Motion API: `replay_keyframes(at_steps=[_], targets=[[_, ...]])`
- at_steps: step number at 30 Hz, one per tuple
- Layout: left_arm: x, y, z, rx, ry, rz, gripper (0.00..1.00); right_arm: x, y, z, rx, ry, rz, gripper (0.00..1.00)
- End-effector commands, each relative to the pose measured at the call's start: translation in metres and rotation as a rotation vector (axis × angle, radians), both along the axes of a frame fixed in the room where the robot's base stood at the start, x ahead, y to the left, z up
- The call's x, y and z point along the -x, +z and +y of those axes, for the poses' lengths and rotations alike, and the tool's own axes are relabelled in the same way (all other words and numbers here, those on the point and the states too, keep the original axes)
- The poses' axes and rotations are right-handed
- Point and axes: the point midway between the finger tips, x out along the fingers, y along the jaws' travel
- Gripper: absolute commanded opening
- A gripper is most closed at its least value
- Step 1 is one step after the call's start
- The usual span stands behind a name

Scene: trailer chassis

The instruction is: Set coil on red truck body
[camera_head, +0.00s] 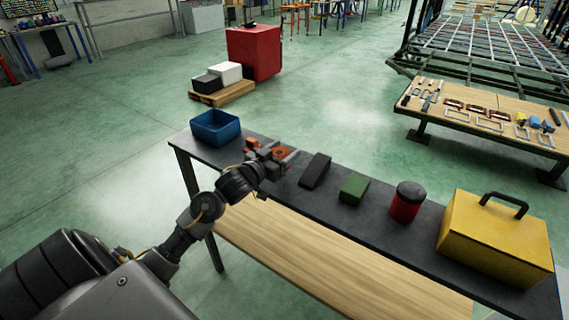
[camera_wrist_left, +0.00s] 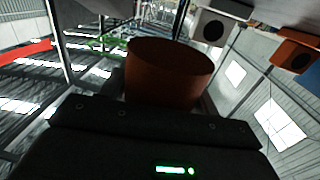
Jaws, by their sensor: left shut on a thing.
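My left gripper (camera_head: 268,165) is over the far left part of the dark table, at a cluster of small orange-red and grey parts (camera_head: 279,154). In the left wrist view it is shut on a brown-orange cylinder (camera_wrist_left: 168,72), which I take to be the coil. The wrist view also shows a pale block (camera_wrist_left: 213,28) and an orange block (camera_wrist_left: 296,50), each with a dark round spot, apart from the cylinder. I cannot tell for sure which part is the red truck body, as the arm hides some of the cluster. My right gripper is out of view.
On the table (camera_head: 330,205) a blue bin (camera_head: 215,127) stands at the far left end. A black block (camera_head: 315,171), a green block (camera_head: 354,188), a red-black canister (camera_head: 407,202) and a yellow toolbox (camera_head: 490,235) stand to the right. A wooden bench (camera_head: 470,122) with parts is behind.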

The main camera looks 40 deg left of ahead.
Motion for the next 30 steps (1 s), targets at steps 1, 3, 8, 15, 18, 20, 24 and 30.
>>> replay_keyframes(at_steps=[1, 3, 8, 15, 18, 20, 24, 30], targets=[[0.001, -0.001, -0.001, 0.001, 0.000, -0.002, 0.33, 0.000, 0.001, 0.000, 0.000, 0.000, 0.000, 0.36], [0.001, -0.003, -0.002, -0.001, 0.001, -0.003, 0.33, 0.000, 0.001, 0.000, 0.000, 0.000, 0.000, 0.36], [0.003, -0.008, -0.006, 0.002, 0.001, 0.000, 0.33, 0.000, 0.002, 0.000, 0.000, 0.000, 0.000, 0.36], [0.006, -0.039, -0.010, 0.000, 0.002, 0.002, 0.33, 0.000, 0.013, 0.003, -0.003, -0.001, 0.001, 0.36], [0.006, -0.043, -0.010, -0.001, 0.002, -0.002, 0.33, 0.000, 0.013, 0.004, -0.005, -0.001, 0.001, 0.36], [0.006, -0.043, -0.010, -0.001, 0.002, -0.003, 0.33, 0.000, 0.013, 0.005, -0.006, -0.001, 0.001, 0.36], [0.006, -0.043, -0.009, -0.001, 0.002, -0.003, 0.33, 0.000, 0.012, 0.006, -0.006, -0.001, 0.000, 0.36], [0.006, -0.046, -0.010, -0.001, 0.002, -0.001, 0.70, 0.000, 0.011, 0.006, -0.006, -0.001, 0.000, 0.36]])
